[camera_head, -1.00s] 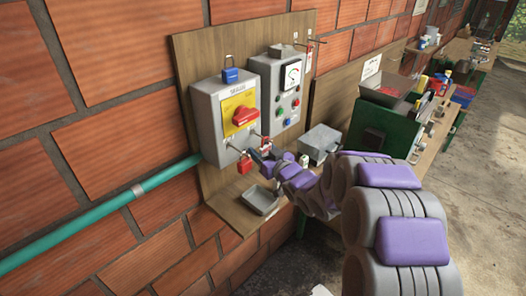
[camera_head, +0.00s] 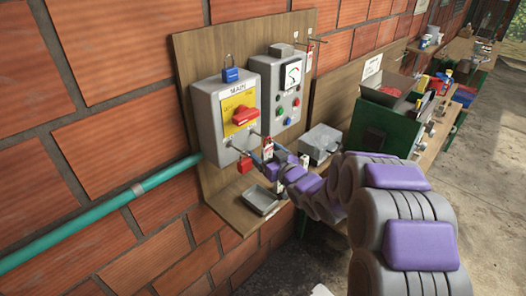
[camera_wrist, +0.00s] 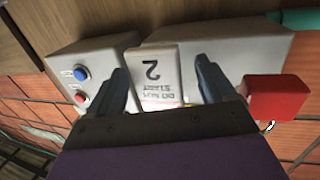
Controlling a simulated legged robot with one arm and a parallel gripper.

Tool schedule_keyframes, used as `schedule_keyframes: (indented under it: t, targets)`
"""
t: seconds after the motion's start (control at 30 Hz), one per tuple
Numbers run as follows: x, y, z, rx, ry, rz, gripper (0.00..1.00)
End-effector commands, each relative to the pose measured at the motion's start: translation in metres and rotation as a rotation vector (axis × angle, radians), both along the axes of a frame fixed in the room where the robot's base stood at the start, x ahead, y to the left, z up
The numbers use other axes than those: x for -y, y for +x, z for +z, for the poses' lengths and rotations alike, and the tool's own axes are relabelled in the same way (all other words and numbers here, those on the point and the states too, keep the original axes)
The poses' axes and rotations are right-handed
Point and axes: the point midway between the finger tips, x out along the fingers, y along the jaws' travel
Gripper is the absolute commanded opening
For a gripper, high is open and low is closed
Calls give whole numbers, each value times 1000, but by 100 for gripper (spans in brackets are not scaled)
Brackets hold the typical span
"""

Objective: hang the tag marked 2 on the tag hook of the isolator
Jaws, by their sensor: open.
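The isolator (camera_head: 207,115) is a grey box with a red rotary handle (camera_head: 245,116) on a yellow plate. Two thin rods stick out from its lower front: a red padlock (camera_head: 245,165) is at the left one, and the tag marked 2 (camera_head: 268,152) is at the right one, the tag hook (camera_head: 261,136). My gripper (camera_wrist: 166,90) is open, a finger on each side of the tag, with gaps visible. The tag's attachment to the hook is too small to confirm.
The red padlock (camera_wrist: 278,97) is close to my right finger.

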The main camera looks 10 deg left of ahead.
Motion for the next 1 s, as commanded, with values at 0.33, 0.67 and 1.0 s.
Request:
schedule_keyframes:
  t: [0.33,0.67,1.0]
  targets:
    - [43,-54,3,-5,-4,-4,84]
    - [80,-103,3,1,-2,-4,84]
    - [88,-112,3,2,5,0,84]
